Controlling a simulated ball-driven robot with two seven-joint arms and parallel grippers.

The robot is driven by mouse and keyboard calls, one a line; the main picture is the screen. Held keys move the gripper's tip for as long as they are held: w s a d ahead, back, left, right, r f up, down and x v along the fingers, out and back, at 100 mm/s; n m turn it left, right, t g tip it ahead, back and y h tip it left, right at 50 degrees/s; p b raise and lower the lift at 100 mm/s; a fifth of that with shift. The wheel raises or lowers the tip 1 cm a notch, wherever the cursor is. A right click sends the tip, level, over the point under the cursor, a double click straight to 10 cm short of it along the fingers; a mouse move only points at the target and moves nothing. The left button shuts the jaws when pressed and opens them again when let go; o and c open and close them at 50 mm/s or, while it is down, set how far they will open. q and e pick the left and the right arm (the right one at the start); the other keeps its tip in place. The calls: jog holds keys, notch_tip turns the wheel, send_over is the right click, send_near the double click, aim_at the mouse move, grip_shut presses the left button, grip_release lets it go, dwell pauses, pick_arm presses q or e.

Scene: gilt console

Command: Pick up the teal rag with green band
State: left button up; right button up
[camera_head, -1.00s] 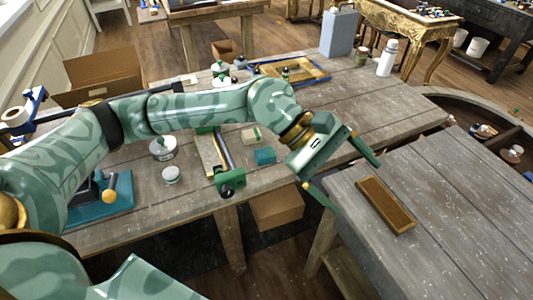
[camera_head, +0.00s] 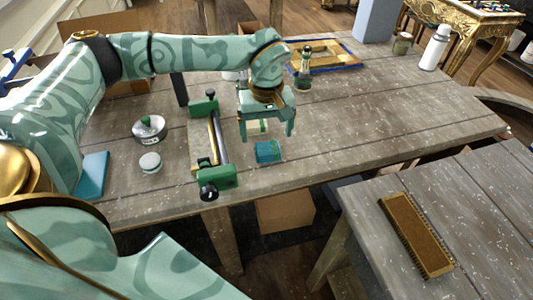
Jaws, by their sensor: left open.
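The teal rag with green band (camera_head: 267,152) lies folded as a small block on the wooden workbench, right of a green-ended clamp. My left gripper (camera_head: 267,134) is open and empty, pointing down just behind and above the rag. Its two fingers are spread to about the rag's width or a little more. It looks apart from the rag, though the exact height gap is hard to tell. A pale cream block (camera_head: 256,127) lies behind the rag, partly hidden by the gripper. My right gripper is not in view.
The clamp (camera_head: 217,150) stands close left of the rag. A lidded pot (camera_head: 149,128) and a small white jar (camera_head: 150,162) stand farther left.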

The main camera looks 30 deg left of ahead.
aim_at(268, 151)
pick_arm(q)
jog(key=shift+w+d+f, duration=0.15)
jog(key=shift+w+f, duration=0.55)
jog(key=shift+f, duration=1)
jog(key=f, duration=0.1)
jog(key=f+b, duration=0.1)
jog(key=f, duration=0.1)
jog(key=shift+s+f, duration=0.25)
jog(key=shift+f, duration=0.1)
jog(key=shift+w+f, duration=0.1)
jog(key=shift+f, duration=0.1)
jog(key=shift+r, duration=0.1)
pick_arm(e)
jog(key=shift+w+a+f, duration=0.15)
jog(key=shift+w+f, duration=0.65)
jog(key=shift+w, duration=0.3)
pick_arm(q)
jog(key=c, duration=0.8)
jog(key=shift+c, duration=1.3)
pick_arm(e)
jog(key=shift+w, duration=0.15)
